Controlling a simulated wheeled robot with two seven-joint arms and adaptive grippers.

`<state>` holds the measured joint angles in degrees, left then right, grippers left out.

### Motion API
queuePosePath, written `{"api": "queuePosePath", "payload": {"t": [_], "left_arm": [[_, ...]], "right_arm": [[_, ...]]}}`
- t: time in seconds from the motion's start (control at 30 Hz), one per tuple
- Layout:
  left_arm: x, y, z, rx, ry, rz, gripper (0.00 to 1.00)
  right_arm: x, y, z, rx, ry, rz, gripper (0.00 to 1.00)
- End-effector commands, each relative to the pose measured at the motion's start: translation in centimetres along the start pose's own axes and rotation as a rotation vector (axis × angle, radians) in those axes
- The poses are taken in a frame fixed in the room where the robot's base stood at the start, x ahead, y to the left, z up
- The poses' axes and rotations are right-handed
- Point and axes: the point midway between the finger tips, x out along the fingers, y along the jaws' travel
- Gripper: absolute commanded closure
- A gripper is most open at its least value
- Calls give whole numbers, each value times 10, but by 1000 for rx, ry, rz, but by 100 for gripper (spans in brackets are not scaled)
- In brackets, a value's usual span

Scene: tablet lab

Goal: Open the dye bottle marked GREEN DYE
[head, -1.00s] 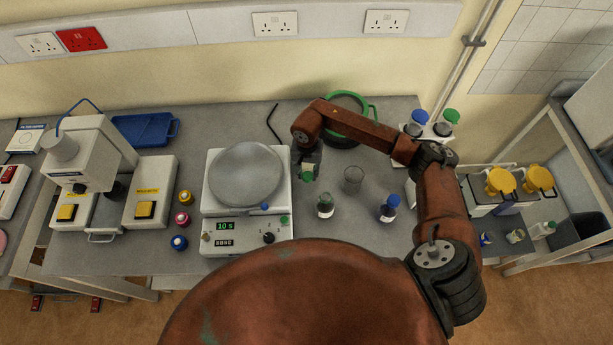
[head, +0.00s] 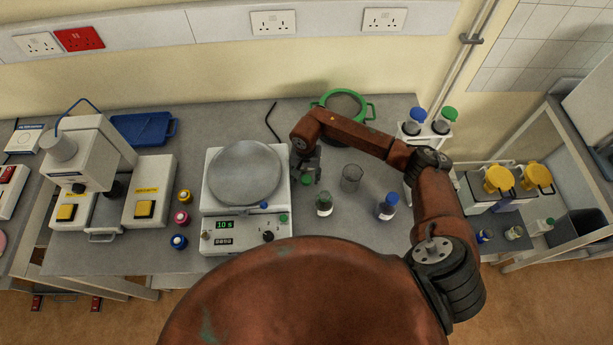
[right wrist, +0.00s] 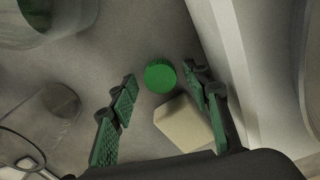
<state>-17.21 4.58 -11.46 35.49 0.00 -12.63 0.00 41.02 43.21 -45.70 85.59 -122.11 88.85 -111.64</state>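A small bottle (head: 324,205) with a pale label and dark green contents stands on the bench right of the stirrer-like device. Its top looks uncapped, and the label is too small to read. A green cap (head: 306,180) lies left of and behind the bottle. In the right wrist view the cap (right wrist: 160,77) appears on the bench between the spread fingertips, touching neither. My right gripper (head: 307,172) is open and empty above it; its fingers also show in the right wrist view (right wrist: 161,82). My left gripper is out of view.
A device (head: 208,220) with a round plate stands close left of the gripper. A glass beaker (head: 351,178) and a blue-capped bottle (head: 387,206) stand to the right. A pale block (right wrist: 183,124) shows beside the cap. A bottle rack (head: 428,133) is at the back right.

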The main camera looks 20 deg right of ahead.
Motion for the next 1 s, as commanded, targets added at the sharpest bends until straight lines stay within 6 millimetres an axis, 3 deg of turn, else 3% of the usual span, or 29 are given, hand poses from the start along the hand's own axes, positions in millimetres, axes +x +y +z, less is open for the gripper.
{"api": "queuePosePath", "payload": {"t": [0.37, 0.8, 1.0], "left_arm": [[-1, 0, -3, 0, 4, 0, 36], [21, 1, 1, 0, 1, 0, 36], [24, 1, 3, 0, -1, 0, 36]], "right_arm": [[-12, -1, -2, -1, 4, -3, 56], [-98, 0, -1, -1, 4, 0, 56], [-119, 0, 0, -1, 0, 0, 56]]}}
